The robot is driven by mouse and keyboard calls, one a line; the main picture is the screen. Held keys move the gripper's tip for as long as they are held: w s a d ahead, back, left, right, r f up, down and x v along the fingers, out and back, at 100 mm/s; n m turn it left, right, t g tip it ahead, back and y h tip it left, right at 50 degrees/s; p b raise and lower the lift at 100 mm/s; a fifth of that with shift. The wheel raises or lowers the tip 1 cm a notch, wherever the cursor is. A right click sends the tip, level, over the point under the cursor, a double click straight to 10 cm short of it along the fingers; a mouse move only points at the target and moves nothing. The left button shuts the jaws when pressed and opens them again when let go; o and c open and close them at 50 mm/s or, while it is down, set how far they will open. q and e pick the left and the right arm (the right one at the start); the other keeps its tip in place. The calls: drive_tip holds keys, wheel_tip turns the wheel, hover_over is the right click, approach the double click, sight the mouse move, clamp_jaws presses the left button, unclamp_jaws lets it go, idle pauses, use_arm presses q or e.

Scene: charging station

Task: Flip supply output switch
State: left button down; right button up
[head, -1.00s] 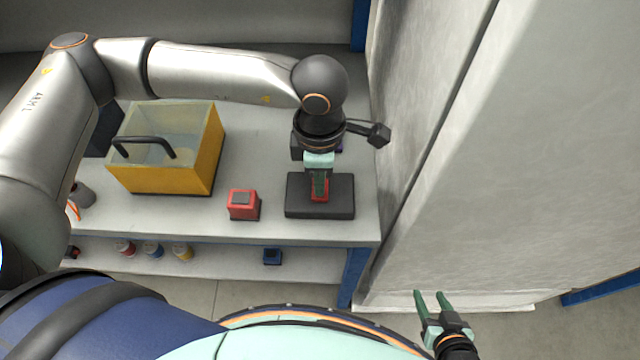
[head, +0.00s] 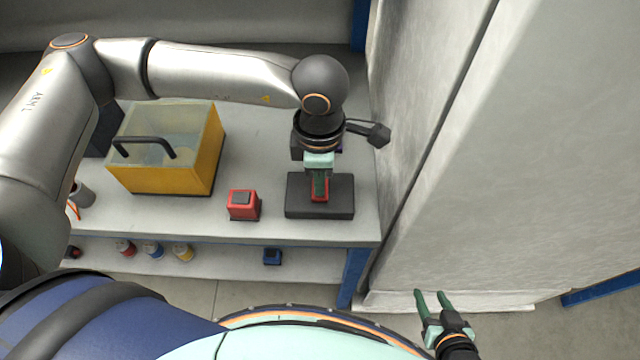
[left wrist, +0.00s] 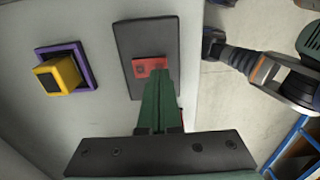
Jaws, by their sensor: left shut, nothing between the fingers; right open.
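A dark rectangular plate (head: 340,208) lies near the front right of the bench, with a small red switch (head: 324,196) on it. My left gripper (head: 320,194) is shut and empty and points down at the red switch. In the left wrist view the closed green fingers (left wrist: 160,100) reach the near edge of the red switch (left wrist: 148,67) on the dark plate (left wrist: 130,40). They partly hide it, and I cannot tell whether they touch it. My right gripper (head: 433,301) is open and empty, low in front of the bench and away from the plate.
A red block with a dark top (head: 242,205) and a yellow bin with a black handle (head: 200,165) stand left of the plate. A yellow block on a purple base (left wrist: 60,75) shows in the left wrist view. A grey wall (head: 480,180) rises close on the right.

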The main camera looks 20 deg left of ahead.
use_arm(q)
drive_tip(key=shift+f+b, duration=0.95)
drive_tip(key=shift+b, duration=0.1)
idle(0.4)
drive_tip(key=shift+r, duration=0.1)
drive_tip(key=shift+r+p, duration=1.7)
drive_tip(key=shift+r, duration=1.75)
